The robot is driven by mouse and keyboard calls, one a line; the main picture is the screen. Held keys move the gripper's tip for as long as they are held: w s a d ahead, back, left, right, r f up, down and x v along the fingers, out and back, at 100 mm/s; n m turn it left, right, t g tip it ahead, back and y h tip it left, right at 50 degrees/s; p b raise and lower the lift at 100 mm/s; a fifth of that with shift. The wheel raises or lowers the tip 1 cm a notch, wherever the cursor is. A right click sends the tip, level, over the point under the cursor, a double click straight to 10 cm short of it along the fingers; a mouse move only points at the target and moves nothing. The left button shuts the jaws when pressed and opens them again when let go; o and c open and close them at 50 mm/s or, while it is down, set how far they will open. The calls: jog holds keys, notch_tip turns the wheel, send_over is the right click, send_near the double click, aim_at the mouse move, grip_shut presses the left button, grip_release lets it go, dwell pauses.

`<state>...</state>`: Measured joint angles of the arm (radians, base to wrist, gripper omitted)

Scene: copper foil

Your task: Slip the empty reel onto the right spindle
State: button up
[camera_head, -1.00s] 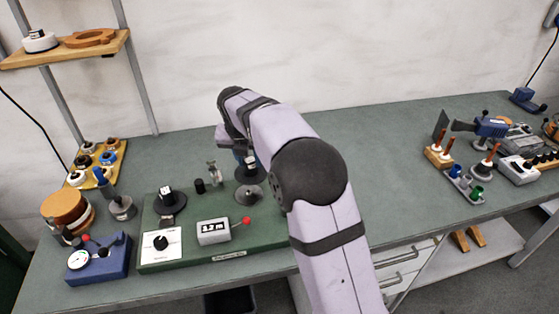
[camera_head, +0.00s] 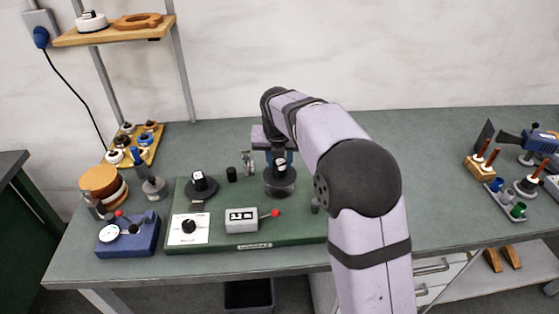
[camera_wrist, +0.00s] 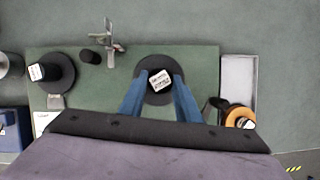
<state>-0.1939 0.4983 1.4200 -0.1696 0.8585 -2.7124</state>
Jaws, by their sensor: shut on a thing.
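The empty reel, black with a white label on its hub, shows in the wrist view (camera_wrist: 149,97) and partly in the head view (camera_head: 281,188). My gripper (camera_wrist: 160,80) has its blue fingers on opposite sides of it, shut on it. In the head view my gripper (camera_head: 280,160) is at the right spindle's place on the green winder base (camera_head: 290,233). The reel looks level and low over the base. The right spindle is hidden under it, so I cannot tell how far the reel is seated. Another black reel (camera_head: 201,188) sits at the left.
A guide post (camera_head: 248,162) and a black knob (camera_head: 232,174) stand between the reels. A counter (camera_head: 241,219) with a red-tipped lever (camera_head: 276,213) is in front. A blue gauge box (camera_head: 129,236) is at left.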

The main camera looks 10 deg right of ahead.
aim_at(280, 169)
notch_tip(280, 169, down, 2)
jog(key=shift+f+b, duration=0.15)
jog(key=shift+b, duration=0.95)
jog(key=shift+f+p, duration=0.3)
jog(key=shift+f, duration=0.55)
dwell(0.6)
jog(key=shift+f, duration=0.35)
dwell(0.3)
jog(key=o, duration=1.5)
jog(key=shift+r+p, duration=1.1)
jog(key=shift+p, duration=0.15)
